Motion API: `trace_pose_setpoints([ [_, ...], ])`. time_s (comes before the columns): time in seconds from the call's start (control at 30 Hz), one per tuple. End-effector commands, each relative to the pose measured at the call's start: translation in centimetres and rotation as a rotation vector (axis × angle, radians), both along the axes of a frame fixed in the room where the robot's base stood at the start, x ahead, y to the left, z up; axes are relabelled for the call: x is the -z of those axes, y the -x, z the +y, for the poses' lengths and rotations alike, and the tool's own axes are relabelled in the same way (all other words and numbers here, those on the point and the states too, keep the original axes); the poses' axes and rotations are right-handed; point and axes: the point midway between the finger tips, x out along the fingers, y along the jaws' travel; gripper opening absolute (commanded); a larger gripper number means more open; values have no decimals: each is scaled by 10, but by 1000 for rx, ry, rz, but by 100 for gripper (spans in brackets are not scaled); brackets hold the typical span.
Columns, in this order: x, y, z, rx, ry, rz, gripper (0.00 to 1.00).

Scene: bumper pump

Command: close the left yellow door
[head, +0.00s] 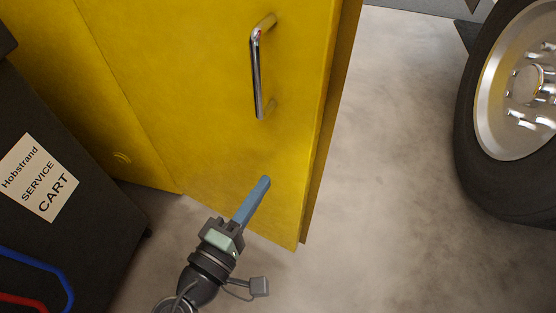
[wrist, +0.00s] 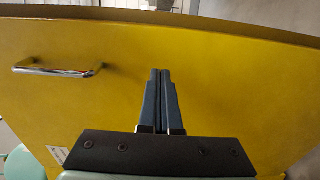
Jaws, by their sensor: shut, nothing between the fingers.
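The yellow door (head: 190,90) fills the upper middle of the head view, upright, with a chrome bar handle (head: 257,75) near its right edge. A darker yellow strip (head: 335,105) shows just behind that edge; I cannot tell how wide the gap is. In the wrist view the door (wrist: 230,85) spans most of the picture, its handle (wrist: 58,70) at left. My gripper (head: 265,181) has its blue-grey fingers together and empty, in front of the door's lower part, below the handle. In the wrist view its fingertips (wrist: 160,73) point at the door face; contact cannot be told.
A dark service cart (head: 100,205) with a white label stands at the left, close to the yellow panel (head: 50,75). A car wheel (head: 520,90) is at the upper right. The grey floor (head: 390,190) between door and wheel is clear.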

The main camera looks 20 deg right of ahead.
Motion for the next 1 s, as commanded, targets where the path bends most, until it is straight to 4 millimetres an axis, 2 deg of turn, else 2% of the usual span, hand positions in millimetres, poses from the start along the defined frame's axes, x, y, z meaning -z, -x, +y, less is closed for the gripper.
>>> trace_pose_setpoints([
  [0.03, 2, -7, -10, 4, -1, -3, 0],
  [0.2, 2, -28, -33, 3, -1, -3, 0],
  [0.4, 1, -42, -49, 0, -1, 0, 0],
  [1.0, 0, -48, -57, -8, -1, 0, 0],
])
